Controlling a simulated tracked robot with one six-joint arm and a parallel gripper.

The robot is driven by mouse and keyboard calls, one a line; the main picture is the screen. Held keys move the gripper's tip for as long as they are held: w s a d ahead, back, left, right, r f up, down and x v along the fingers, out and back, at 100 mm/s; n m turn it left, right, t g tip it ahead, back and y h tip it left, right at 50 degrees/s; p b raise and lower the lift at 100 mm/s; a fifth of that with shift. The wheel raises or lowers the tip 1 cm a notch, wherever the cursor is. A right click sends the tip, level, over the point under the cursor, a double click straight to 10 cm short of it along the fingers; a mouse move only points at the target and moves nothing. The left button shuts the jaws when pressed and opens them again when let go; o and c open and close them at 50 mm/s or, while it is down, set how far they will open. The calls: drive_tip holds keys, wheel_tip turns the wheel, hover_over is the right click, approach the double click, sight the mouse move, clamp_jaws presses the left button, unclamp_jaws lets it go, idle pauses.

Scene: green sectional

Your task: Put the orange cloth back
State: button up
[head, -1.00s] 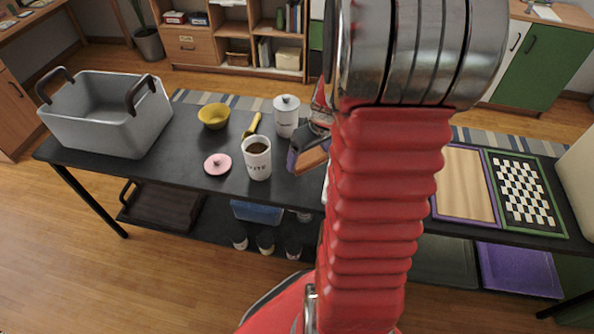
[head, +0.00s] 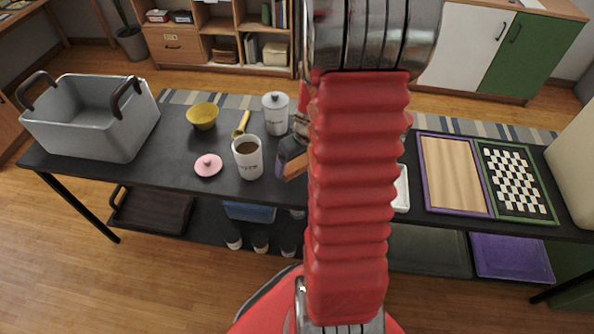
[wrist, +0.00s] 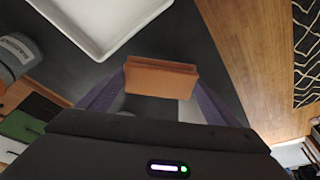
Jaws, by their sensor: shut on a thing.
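My gripper (wrist: 160,92) is shut on the orange cloth (wrist: 160,78), a folded orange-brown piece held between its two purple fingers in the wrist view. In the head view the cloth (head: 295,166) shows as a small orange patch left of my red arm, above the black table (head: 215,180). Most of my gripper is hidden behind the arm there. A white tray (wrist: 95,20) lies on the dark tabletop beyond the cloth in the wrist view. Part of the tray shows right of my arm in the head view (head: 402,190).
Left of my gripper stand a white mug (head: 248,160), a lidded white canister (head: 276,115), a pink lid (head: 208,165), a yellow bowl (head: 202,116) and a grey basket (head: 85,130). At right lie a purple-framed wooden board (head: 455,175) and a checkered board (head: 517,182).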

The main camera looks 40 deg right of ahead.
sight(297, 171)
drive_tip(key=shift+f, duration=0.25)
drive_tip(key=shift+f, duration=2.1)
drive_tip(key=o, duration=0.9)
drive_tip(key=shift+v, duration=6.05)
drive_tip(key=shift+w, duration=0.1)
